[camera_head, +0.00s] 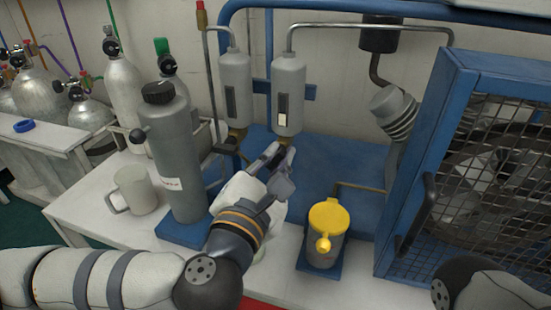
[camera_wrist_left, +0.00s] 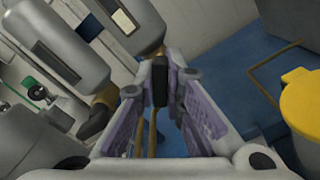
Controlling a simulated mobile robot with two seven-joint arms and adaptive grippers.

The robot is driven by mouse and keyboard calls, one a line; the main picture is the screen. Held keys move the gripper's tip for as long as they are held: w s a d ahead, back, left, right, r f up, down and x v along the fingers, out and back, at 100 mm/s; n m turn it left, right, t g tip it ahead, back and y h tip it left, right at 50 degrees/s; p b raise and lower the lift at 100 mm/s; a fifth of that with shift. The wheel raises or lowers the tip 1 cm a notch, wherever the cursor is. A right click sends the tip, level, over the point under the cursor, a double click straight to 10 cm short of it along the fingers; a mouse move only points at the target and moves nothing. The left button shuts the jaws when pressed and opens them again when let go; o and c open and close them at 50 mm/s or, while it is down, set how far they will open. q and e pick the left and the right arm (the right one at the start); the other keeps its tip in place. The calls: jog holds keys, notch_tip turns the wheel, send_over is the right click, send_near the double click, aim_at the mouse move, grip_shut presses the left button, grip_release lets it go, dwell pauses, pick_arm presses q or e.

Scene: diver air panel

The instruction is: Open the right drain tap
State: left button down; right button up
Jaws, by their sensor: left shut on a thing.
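Two grey separator cylinders hang side by side on the blue frame. Under the right cylinder (camera_head: 289,95) a bit of brass of the right drain tap (camera_head: 283,141) shows; the rest is hidden by my left gripper (camera_head: 277,158). In the left wrist view, my left gripper (camera_wrist_left: 160,88) is shut on a small black piece (camera_wrist_left: 160,84), the tap's handle, just below the brass outlet. The left cylinder (camera_head: 235,87) has its own brass drain tap (camera_head: 237,134), apart from my gripper. My right gripper is out of view.
A grey canister (camera_head: 172,150) and a mug (camera_head: 135,190) stand left of my left forearm. A yellow-lidded pot (camera_head: 327,217) stands to its right. A blue mesh fan cage (camera_head: 493,170) fills the right side.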

pick_arm(q)
jog(key=n+b, duration=0.1)
jog(key=n, duration=0.4)
jog(key=shift+n, duration=0.3)
dwell(0.4)
jog(key=c, duration=1.7)
grip_release()
jog(key=v, duration=0.7)
jog(key=shift+s+a, duration=0.1)
jog(key=shift+s, duration=0.2)
jog(key=shift+r, duration=0.1)
